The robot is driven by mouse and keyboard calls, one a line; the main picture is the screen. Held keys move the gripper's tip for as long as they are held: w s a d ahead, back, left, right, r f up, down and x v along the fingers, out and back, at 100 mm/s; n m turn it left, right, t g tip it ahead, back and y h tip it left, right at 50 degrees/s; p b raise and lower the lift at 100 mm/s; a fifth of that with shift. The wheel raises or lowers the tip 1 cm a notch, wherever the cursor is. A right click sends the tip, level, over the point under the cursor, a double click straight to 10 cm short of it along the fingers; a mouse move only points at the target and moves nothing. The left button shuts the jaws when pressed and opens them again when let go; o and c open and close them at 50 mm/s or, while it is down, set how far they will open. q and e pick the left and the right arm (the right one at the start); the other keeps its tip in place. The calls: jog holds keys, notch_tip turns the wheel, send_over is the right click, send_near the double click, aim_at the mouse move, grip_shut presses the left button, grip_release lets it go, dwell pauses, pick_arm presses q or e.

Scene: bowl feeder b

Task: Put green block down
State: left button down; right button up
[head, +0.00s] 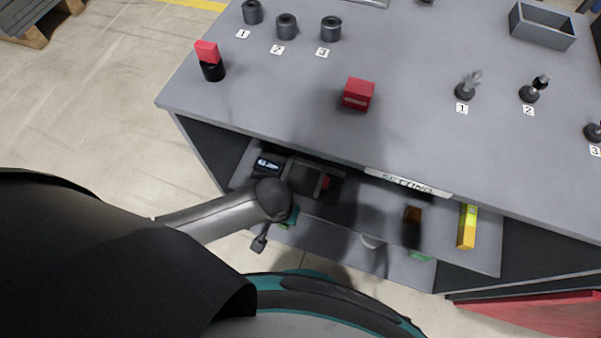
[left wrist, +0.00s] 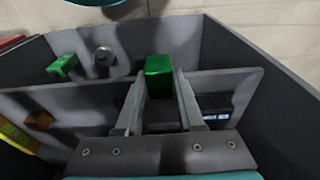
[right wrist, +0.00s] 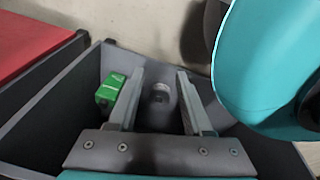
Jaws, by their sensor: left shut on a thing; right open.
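The green block (left wrist: 158,78) is held between the two fingers of my left gripper (left wrist: 160,88) in the left wrist view. It is over the lower part of the workbench, beyond the edge of a shelf; I cannot tell whether it touches anything below. A second green block (left wrist: 63,66) lies in the lower compartment, and it also shows in the right wrist view (right wrist: 110,90). My right gripper (right wrist: 160,76) is open and empty, with that second block just left of its left finger.
A grey round part (left wrist: 104,58) lies near the second block and shows between the right fingers (right wrist: 160,94). The shelf holds a yellow block (head: 467,227) and a brown block (head: 412,214). A red box (head: 358,94) stands on the bench top (head: 270,110). Compartment walls are close by.

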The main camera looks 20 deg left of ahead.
pick_arm(q)
jog(key=w+b, duration=0.2)
jog(key=w, duration=0.5)
jog(key=shift+d+f, duration=0.1)
jog(key=shift+d, duration=0.05)
jog(key=b, duration=0.3)
send_over(304, 178)
jog(key=s, duration=0.3)
jog(key=shift+w, duration=1.25)
notch_tip(304, 178, down, 3)
jog(key=b, duration=0.2)
jog(key=shift+b, duration=0.3)
jog(key=shift+f, duration=0.15)
pick_arm(e)
jog(key=w+a+r, duration=0.7)
jog(key=w+r, duration=0.3)
jog(key=w, duration=0.1)
jog(key=shift+w+a+t+y, duration=0.3)
jog(key=shift+a+y, duration=0.1)
jog(key=shift+r, duration=0.1)
pick_arm(q)
jog(key=shift+f, duration=0.2)
jog(key=c, duration=0.5)
grip_release()
